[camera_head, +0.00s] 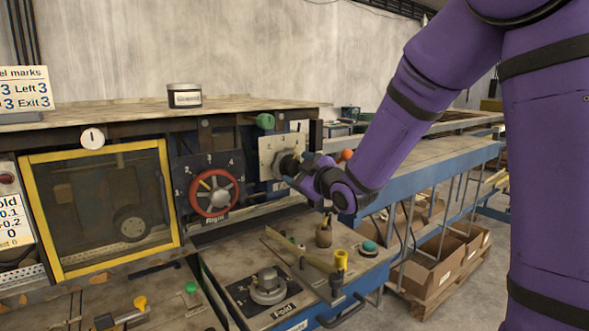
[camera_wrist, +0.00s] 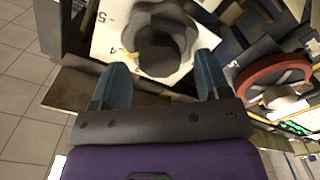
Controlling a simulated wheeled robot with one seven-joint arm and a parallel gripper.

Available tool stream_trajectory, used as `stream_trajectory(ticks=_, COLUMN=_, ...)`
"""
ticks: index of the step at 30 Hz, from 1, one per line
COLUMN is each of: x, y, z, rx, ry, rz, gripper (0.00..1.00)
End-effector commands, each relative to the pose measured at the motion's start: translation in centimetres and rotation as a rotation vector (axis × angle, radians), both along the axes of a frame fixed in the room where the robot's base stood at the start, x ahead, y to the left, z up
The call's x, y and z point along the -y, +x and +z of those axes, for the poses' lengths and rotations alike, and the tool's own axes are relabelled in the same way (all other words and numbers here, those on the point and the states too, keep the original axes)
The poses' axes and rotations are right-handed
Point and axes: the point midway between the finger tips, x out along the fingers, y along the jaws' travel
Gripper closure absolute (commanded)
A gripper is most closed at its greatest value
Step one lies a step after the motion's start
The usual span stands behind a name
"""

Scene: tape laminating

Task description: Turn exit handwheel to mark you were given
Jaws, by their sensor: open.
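A dark grey lobed handwheel (camera_wrist: 160,40) sits on a pale numbered plate (camera_wrist: 112,30) in the wrist view. A yellow pointer shows beside the digit 4, and a 5 is also readable. The plate (camera_head: 268,158) and handwheel (camera_head: 289,163) show in the head view, partly behind my gripper (camera_head: 304,170). Its name label is hidden. My gripper (camera_wrist: 161,62) is open, with its blue fingers on either side of the handwheel's near part; contact cannot be told. A marks card (camera_head: 25,92) at the left reads "Exit 3".
A green knob (camera_head: 265,121) is above. Below are a Fold dial (camera_head: 268,287) and a yellow-tipped lever (camera_head: 340,262). A jar (camera_head: 184,95) stands on the top.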

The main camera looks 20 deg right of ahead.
Motion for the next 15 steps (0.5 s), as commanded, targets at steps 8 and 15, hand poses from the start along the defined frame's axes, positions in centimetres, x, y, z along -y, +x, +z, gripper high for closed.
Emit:
stream_trajectory(ticks=8, x=-0.7, y=2.1, z=0.0, rx=0.000, ry=0.000, rz=0.000, gripper=0.30)
stream_trajectory(ticks=15, x=-0.7, y=2.2, z=0.0, rx=0.000, ry=0.000, rz=0.000, gripper=0.30)
